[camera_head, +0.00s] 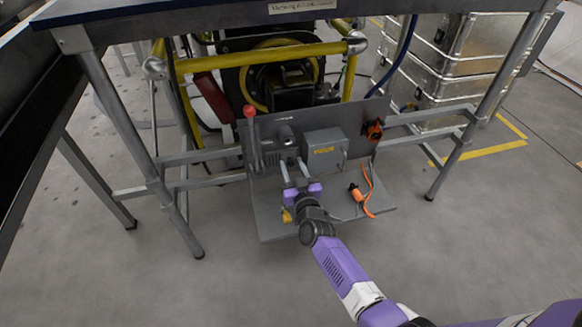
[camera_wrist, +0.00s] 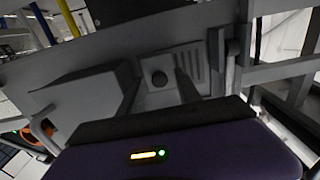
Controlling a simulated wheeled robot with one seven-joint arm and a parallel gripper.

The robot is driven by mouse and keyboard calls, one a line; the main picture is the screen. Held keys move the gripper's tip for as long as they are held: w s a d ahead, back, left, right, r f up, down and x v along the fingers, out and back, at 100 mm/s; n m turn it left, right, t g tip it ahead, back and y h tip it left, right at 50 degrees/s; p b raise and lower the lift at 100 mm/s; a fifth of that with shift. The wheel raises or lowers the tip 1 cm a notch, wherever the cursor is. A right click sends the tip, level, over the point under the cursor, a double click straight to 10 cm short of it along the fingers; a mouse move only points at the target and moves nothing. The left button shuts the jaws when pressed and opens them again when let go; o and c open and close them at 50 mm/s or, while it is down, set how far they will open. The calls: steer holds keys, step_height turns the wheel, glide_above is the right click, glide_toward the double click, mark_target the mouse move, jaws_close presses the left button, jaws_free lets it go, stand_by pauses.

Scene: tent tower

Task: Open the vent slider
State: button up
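In the head view, the grey vent part (camera_head: 286,134) sits on the upright panel, left of the grey box. My gripper (camera_head: 293,166), with its purple body, points at the panel just below this part. In the wrist view, the two fingers of my gripper (camera_wrist: 159,92) are apart, with the knob showing between them. Nothing is held. I cannot tell whether the fingers touch the knob, nor how far the slider stands open.
An orange connector with a cable (camera_head: 358,192) lies on the base plate (camera_head: 275,226). Table legs (camera_head: 125,130) frame the panel; metal cases (camera_head: 440,75) stand behind.

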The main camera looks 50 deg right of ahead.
steer(key=p+v, duration=0.3)
steer(key=v, duration=0.5)
steer(key=shift+w+f, duration=0.1)
steer(key=shift+w, duration=0.05)
stand_by(0.7)
